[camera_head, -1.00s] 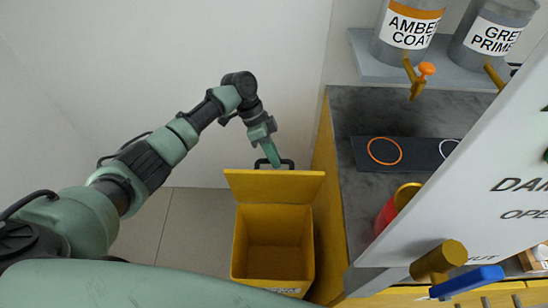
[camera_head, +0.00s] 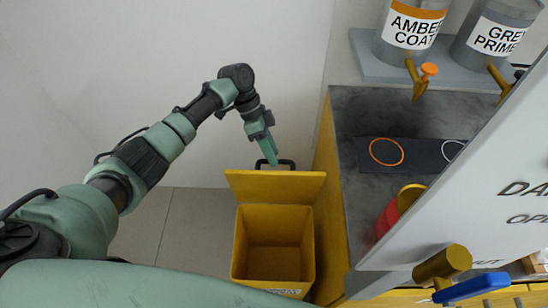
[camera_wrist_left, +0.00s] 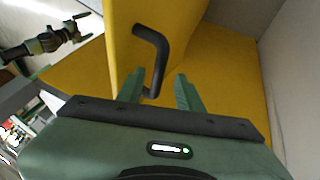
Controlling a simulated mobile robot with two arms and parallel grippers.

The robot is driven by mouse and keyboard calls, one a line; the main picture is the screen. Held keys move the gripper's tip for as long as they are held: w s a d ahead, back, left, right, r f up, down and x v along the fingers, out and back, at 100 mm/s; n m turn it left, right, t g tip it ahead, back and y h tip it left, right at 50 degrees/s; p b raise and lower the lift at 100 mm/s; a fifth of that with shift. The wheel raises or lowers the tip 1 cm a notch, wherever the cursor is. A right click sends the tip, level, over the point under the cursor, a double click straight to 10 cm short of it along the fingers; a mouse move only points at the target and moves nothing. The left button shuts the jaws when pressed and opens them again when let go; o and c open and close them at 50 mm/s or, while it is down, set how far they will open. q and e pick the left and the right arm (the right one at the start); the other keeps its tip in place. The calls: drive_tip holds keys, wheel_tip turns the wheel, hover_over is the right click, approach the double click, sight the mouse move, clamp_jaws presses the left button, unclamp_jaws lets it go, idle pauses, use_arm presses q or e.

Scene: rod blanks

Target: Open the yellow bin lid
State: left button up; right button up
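The yellow bin (camera_head: 238,245) stands on the floor left of the counter, and its inside shows from above. Its yellow lid (camera_head: 275,188) is swung up at the far side, with a black handle (camera_head: 287,163) on its edge. My left gripper (camera_head: 271,161) points down at the handle. In the left wrist view, its two green fingers (camera_wrist_left: 168,88) are apart with nothing clamped between them. The black handle (camera_wrist_left: 157,42) is just beyond the fingers, its lower end close to one finger; contact cannot be told.
A grey counter (camera_head: 352,190) with a yellow side stands right of the bin. It holds a red cup (camera_head: 387,218) and a dark mat (camera_head: 425,155) with rings. A white panel (camera_head: 450,230) covers the lower right. Tanks with taps stand above. A pale wall is behind the lid.

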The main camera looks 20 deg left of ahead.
use_arm(q)
drive_tip(key=v, duration=0.5)
drive_tip(key=shift+w+a+r, duration=0.1)
drive_tip(key=shift+r, duration=0.1)
